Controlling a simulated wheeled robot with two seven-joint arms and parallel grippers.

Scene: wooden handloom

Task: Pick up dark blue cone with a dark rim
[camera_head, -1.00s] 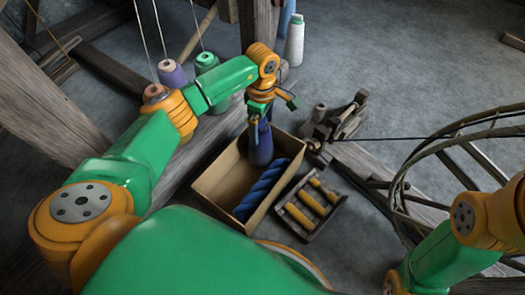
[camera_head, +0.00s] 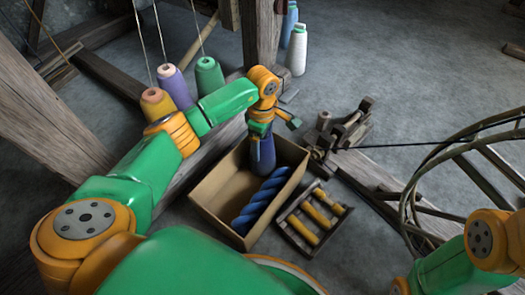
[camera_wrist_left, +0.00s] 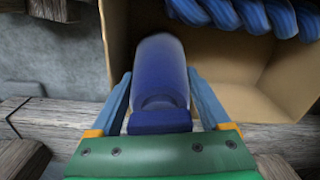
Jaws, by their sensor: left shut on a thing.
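The dark blue cone (camera_head: 264,155) is upright between the fingers of my left gripper (camera_head: 263,130), at the back right part of the open cardboard box. In the left wrist view the cone (camera_wrist_left: 161,75) lies between the two fingers of my left gripper (camera_wrist_left: 160,108), which is shut on it. The fingers hide part of its upper end in the head view, and I cannot make out a dark rim. I cannot tell whether its base touches the box floor. My right gripper is not in view; only part of my right arm shows at the lower right.
The cardboard box (camera_head: 213,209) also holds a twisted blue skein (camera_head: 262,198). A small wooden tray (camera_head: 297,233) with yellow bobbins stands right of it. Yellow, purple (camera_head: 174,87) and green (camera_head: 209,76) cones stand left. A wooden post (camera_head: 261,35) rises behind; a round frame is right.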

